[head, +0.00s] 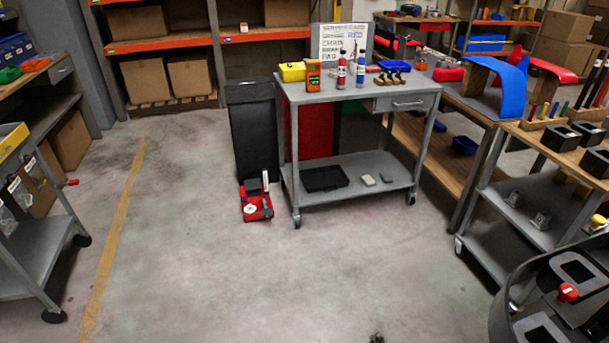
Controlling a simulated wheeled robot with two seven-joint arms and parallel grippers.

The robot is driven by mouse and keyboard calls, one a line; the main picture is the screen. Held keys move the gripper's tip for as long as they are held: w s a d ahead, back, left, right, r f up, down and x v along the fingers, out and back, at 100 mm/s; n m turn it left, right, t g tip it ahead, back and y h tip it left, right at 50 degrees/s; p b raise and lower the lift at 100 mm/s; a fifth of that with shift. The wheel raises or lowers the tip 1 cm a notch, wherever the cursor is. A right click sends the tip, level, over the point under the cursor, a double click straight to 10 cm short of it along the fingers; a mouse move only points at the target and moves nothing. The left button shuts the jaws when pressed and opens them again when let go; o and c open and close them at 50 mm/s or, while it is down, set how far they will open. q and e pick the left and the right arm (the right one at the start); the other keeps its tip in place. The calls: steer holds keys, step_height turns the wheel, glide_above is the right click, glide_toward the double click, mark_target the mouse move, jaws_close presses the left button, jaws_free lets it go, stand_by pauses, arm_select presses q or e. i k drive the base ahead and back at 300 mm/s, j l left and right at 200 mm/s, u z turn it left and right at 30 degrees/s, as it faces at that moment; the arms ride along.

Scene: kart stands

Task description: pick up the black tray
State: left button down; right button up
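A flat black tray (325,179) lies on the left part of the lower shelf of a grey wheeled cart (352,196) in the head view. Two small grey objects (368,180) lie on the shelf to the right of the tray. The space above the tray is open up to the cart's top. Neither of my grippers can be made out. A small dark thing (376,338) at the bottom edge is too cut off to identify.
A red caddy (256,203) stands on the floor by the cart's left front wheel. A dark bin (253,130) stands behind it. Another cart (40,262) is at left, a grey trolley (520,218) at right. A black frame (500,309) fills the lower right. The middle floor is clear.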

mark_target(333, 177)
steer(key=i+j+z, duration=0.1)
steer(key=i, duration=0.4)
steer(key=i+j, duration=0.15)
steer(key=i, duration=0.3)
steer(key=i+j+z, duration=0.15)
steer(key=i, duration=0.35)
